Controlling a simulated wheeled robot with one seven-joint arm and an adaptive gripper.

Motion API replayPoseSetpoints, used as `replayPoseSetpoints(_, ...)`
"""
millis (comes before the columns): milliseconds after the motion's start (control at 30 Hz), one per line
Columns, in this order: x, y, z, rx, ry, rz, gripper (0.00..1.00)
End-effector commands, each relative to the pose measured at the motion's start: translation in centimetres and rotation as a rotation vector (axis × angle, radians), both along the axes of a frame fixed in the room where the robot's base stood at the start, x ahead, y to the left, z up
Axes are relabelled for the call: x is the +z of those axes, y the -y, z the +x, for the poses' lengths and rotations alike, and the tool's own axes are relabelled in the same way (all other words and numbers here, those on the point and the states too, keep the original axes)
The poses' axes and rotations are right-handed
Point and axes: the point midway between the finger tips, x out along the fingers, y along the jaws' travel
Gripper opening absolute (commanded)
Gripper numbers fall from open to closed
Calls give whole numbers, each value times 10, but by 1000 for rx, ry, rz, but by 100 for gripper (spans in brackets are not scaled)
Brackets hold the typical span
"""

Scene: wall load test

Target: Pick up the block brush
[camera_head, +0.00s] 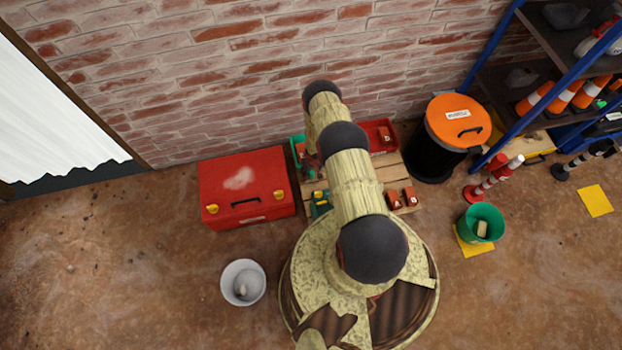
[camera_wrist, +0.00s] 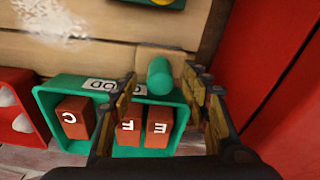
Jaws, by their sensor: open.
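In the wrist view, my gripper (camera_wrist: 161,88) is open, its two fingers spread to either side of a green cylinder (camera_wrist: 160,75). Behind the cylinder is a tan wooden block (camera_wrist: 166,58) over the planks; together they look like the block brush, its green part toward me, though I cannot be sure. The fingers appear apart from the green part. Below is a green bin (camera_wrist: 60,92) holding reddish-brown blocks marked C, F and E. In the head view, my arm covers most of this spot, and I cannot make out the brush there.
A red bin (camera_wrist: 18,118) lies left of the green bin. An orange-lidded barrel (camera_head: 457,121) stands right of the pallet.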

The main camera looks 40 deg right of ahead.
Motion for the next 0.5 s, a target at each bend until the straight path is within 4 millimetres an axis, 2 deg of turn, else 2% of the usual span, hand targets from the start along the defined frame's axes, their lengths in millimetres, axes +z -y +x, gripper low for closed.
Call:
replayPoseSetpoints(33,-12,-1,-1,2,0,0,47)
replayPoseSetpoints(200,-27,0,2,2,-1,0,47)
replayPoseSetpoints(433,-26,0,2,1,0,0,47)
replayPoseSetpoints(500,-25,0,2,1,0,0,44)
